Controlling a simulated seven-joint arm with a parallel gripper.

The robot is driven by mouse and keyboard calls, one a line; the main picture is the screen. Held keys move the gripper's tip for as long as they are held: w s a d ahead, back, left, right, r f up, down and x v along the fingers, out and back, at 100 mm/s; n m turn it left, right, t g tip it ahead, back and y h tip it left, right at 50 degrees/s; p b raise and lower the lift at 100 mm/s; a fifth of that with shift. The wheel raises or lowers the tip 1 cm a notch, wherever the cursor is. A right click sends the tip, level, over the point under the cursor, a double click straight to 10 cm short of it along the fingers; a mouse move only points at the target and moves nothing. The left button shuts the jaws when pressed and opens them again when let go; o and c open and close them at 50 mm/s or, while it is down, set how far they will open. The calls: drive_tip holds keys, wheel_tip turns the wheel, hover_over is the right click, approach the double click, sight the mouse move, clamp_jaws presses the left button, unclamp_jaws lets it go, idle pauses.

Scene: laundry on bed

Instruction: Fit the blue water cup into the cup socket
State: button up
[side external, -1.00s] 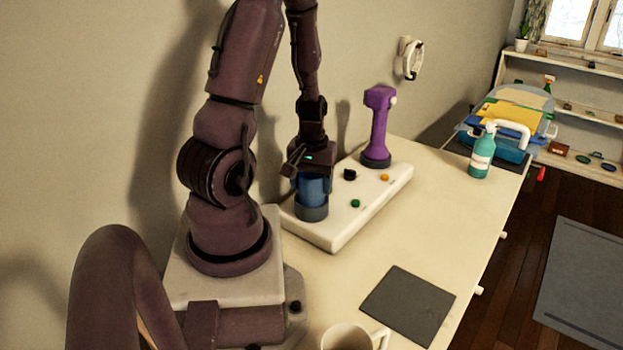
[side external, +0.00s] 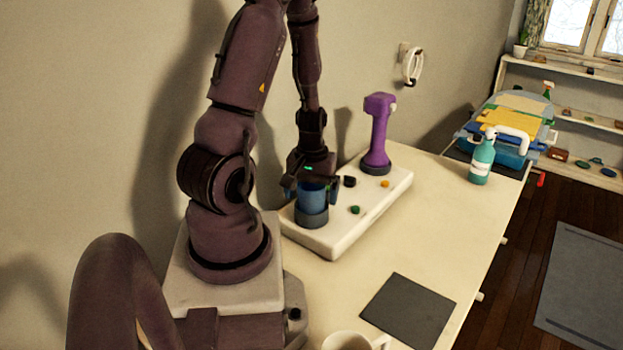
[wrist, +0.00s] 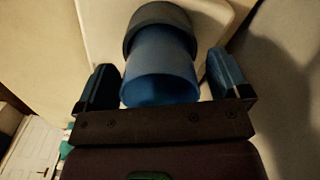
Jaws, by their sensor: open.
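The blue water cup (side external: 313,196) stands upright in the dark round cup socket (side external: 312,217) at the near left end of the white base board. In the wrist view the cup (wrist: 160,68) runs into the dark socket ring (wrist: 158,18). My gripper (side external: 312,186) is over the cup from above. In the wrist view my gripper (wrist: 168,82) is open, with one finger on each side of the cup and a visible gap to each. How deep the cup sits is hidden by the socket wall.
The white board (side external: 335,242) also carries a purple handled object (side external: 378,135) and small black, orange and green knobs. A dark mat (side external: 408,308) and a white mug (side external: 350,341) lie in front. A teal spray bottle (side external: 481,160) stands at the right.

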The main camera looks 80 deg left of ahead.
wheel_tip(320, 180, up, 13)
drive_tip(key=shift+f, duration=0.15)
idle(0.6)
drive_tip(key=w+d+r+m+t, duration=0.2)
drive_tip(key=d+r+m, duration=0.4)
drive_tip(key=d, duration=0.5)
drive_tip(key=w+d+r+m+t, duration=0.2)
drive_tip(key=d+r+m, duration=0.4)
drive_tip(key=d, duration=0.6)
drive_tip(key=shift+w+d+r+m+t, duration=0.15)
drive_tip(key=shift+w+r+m+t, duration=0.2)
drive_tip(key=shift+m+t, duration=0.5)
